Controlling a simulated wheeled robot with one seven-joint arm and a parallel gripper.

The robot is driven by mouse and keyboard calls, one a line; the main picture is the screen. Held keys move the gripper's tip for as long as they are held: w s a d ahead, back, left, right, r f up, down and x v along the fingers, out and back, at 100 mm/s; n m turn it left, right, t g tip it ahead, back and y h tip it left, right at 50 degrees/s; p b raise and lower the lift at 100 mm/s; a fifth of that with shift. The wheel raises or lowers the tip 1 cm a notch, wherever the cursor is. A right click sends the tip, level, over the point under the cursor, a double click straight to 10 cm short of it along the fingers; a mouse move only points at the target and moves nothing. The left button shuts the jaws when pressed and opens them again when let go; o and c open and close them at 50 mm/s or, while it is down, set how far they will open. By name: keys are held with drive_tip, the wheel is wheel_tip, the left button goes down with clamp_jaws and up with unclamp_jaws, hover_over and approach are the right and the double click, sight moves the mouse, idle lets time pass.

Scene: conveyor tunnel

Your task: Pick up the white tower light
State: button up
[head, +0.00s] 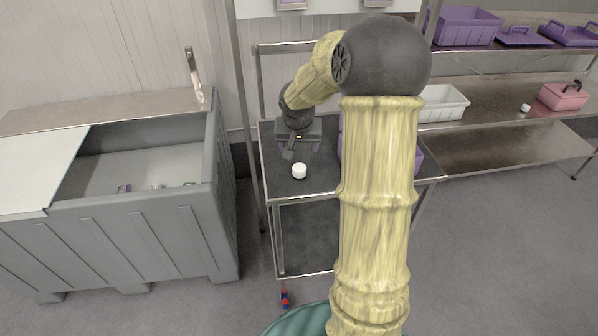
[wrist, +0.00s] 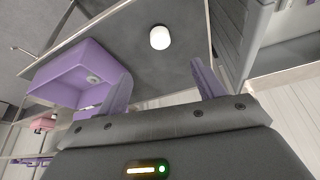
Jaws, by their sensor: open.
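The white tower light (head: 299,171) looks like a short white cylinder standing on the dark top of a metal cart (head: 285,189). In the wrist view the white tower light (wrist: 160,38) lies beyond the fingertips, roughly centred between them. My gripper (head: 298,149) is above the back part of the cart top, behind the light in the head view. In the wrist view my gripper (wrist: 163,82) has its two purple fingers spread wide with nothing between them. It does not touch the light.
A purple bin (wrist: 75,72) with a small pale item inside stands on the cart; my arm partly hides it in the head view. A large grey bin (head: 120,235) is left of the cart. Metal shelves (head: 490,95) at right hold a white tray (head: 443,104) and a pink box (head: 563,97).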

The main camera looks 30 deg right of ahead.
approach(299, 169)
drive_tip(key=x, duration=0.5)
drive_tip(key=shift+f+p, duration=0.1)
drive_tip(key=shift+p, duration=0.3)
drive_tip(key=shift+p+x, duration=0.6)
drive_tip(key=shift+x, duration=2)
drive_tip(key=shift+d, duration=0.1)
drive_tip(key=shift+c, duration=0.5)
drive_tip(key=c, duration=1)
drive_tip(key=shift+c, duration=0.2)
